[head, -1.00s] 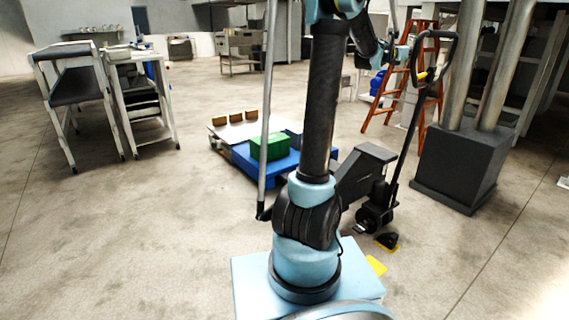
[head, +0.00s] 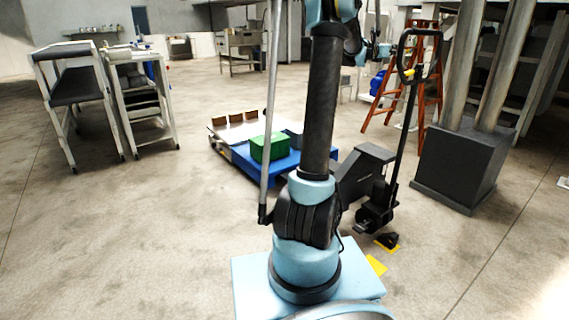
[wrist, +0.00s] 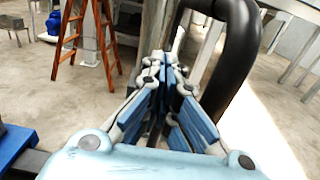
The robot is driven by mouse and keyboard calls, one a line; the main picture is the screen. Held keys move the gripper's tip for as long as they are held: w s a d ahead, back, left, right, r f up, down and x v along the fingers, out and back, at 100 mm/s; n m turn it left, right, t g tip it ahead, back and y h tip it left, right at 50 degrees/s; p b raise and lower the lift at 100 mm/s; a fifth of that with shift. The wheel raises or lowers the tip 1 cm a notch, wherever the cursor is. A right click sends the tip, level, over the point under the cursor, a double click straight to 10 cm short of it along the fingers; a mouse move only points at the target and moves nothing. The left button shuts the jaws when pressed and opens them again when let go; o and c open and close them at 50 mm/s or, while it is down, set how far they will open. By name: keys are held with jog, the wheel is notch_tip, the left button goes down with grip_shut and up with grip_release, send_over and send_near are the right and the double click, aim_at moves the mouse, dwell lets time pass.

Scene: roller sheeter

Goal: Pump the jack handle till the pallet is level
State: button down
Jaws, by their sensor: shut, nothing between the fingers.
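The black jack handle (head: 402,125) rises from the pallet jack (head: 365,172) at right of centre, nearly upright with a slight lean to the right. Its loop grip fills the upper right of the wrist view (wrist: 240,60). My gripper (wrist: 163,62) is shut and empty, with its fingers beside the loop on its left; I cannot tell whether they touch it. In the head view my gripper (head: 386,50) is small, just left of the loop. The blue pallet (head: 262,178) lies behind my arm, partly hidden; I cannot tell whether it is level.
A green crate (head: 270,147) and brown boxes (head: 236,118) are on the pallet load. An orange stepladder (head: 384,98) stands behind the jack. A dark pillar base (head: 458,165) stands right of it. Carts (head: 75,85) stand at left. The floor at front left is clear.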

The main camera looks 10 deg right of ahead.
aim_at(402, 51)
dwell(0.3)
jog(key=s, duration=0.1)
jog(key=s+d, duration=0.1)
jog(key=s, duration=0.1)
jog(key=s+d, duration=0.1)
jog(key=s, duration=0.1)
jog(key=shift+s+d+r, duration=0.1)
jog(key=shift+s+d, duration=0.1)
jog(key=shift+s, duration=0.05)
jog(key=shift+s+d+f, duration=0.1)
jog(key=shift+s+d, duration=0.25)
jog(key=shift+s, duration=0.55)
jog(key=shift+s+d+f, duration=0.1)
jog(key=shift+s+d, duration=0.25)
jog(key=shift+s, duration=0.5)
jog(key=shift+s+d, duration=0.35)
jog(key=shift+s, duration=0.55)
